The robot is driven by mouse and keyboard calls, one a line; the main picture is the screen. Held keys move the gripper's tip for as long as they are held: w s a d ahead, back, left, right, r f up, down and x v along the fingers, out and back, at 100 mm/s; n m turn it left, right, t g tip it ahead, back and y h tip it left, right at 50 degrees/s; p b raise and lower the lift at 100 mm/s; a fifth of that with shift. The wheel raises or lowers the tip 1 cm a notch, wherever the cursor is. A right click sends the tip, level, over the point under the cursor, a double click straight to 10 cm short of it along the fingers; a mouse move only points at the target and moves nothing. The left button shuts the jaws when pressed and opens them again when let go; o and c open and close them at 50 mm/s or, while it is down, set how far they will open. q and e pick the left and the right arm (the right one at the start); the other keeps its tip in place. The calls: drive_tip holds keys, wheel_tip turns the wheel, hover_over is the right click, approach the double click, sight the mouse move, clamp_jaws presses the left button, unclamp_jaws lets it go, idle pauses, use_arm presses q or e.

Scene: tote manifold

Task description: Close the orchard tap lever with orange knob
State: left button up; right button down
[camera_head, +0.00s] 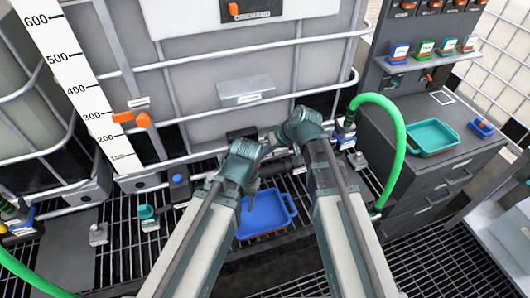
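An orange knob (143,120) stands out at the left front of the white caged tank, beside an orange lever-like piece (123,117). I cannot tell from this view which tap is the orchard one, or whether any lever is open or closed. My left gripper (264,150) and my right gripper (279,137) are close together in front of the tank's lower middle, to the right of the orange knob. Both are apart from that knob. Their fingers are small and largely hidden behind my wrists, so what they touch is unclear.
A blue tray (284,207) lies on the grating below my arms. A green hose (398,125) curves down at the right. A grey cabinet (440,165) holds a teal tray (431,136). Several small fittings, including a teal one (147,213), stand along the grating at left.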

drive_tip(key=shift+s+a+m, duration=0.15)
drive_tip(key=shift+a+m, duration=0.05)
drive_tip(key=shift+m, duration=0.1)
